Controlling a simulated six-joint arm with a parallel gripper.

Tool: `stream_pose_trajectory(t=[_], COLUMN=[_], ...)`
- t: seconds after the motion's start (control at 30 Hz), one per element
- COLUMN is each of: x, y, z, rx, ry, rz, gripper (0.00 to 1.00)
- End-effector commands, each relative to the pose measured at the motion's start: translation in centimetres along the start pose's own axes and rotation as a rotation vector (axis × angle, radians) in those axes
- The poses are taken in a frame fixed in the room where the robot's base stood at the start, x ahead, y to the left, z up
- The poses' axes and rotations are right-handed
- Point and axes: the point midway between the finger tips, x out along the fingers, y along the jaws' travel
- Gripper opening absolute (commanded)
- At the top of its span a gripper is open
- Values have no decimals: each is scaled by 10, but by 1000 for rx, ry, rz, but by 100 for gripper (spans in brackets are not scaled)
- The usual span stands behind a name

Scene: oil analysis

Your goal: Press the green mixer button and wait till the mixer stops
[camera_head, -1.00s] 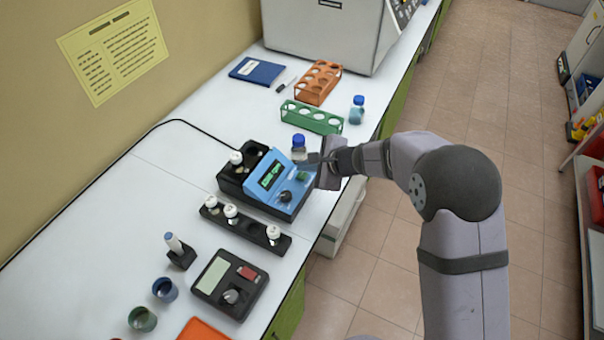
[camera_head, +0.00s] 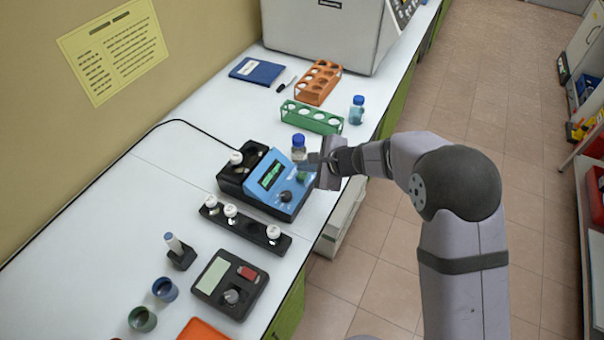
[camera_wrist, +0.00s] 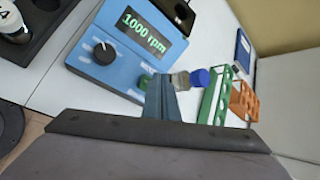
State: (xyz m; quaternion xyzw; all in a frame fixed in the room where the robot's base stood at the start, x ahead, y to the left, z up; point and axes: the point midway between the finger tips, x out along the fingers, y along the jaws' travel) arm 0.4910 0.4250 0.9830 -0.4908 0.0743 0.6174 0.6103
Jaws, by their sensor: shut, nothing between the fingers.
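The mixer has a blue sloped panel (camera_head: 268,185) on a black base, with a lit display and a dark knob. In the wrist view the display (camera_wrist: 146,28) reads 1000 rpm. The green button (camera_head: 302,177) is on the panel's right side, just below my fingertips. In the wrist view the fingers mostly hide it. My gripper (camera_head: 312,161) is shut and empty, held over the panel's right edge; its fingers show in the wrist view (camera_wrist: 162,92). I cannot tell whether the fingertips touch the button. A white-capped vial (camera_head: 236,158) sits in the mixer's black rear part.
A blue-capped bottle (camera_head: 299,142) stands close behind my fingers. Green (camera_head: 312,118) and orange (camera_head: 318,84) racks stand farther back. A black holder (camera_head: 250,226) with white-capped vials lies in front of the mixer, with a scale-like device (camera_head: 228,285) nearer.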

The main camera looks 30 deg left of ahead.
Motion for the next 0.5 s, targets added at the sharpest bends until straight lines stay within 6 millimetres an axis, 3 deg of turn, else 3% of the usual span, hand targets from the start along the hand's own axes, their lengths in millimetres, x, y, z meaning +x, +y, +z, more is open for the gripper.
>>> stream_pose_trajectory(t=[0.5], x=[6], y=[4], z=[-4], rx=[1], ry=[0], rz=[-1], gripper=[0])
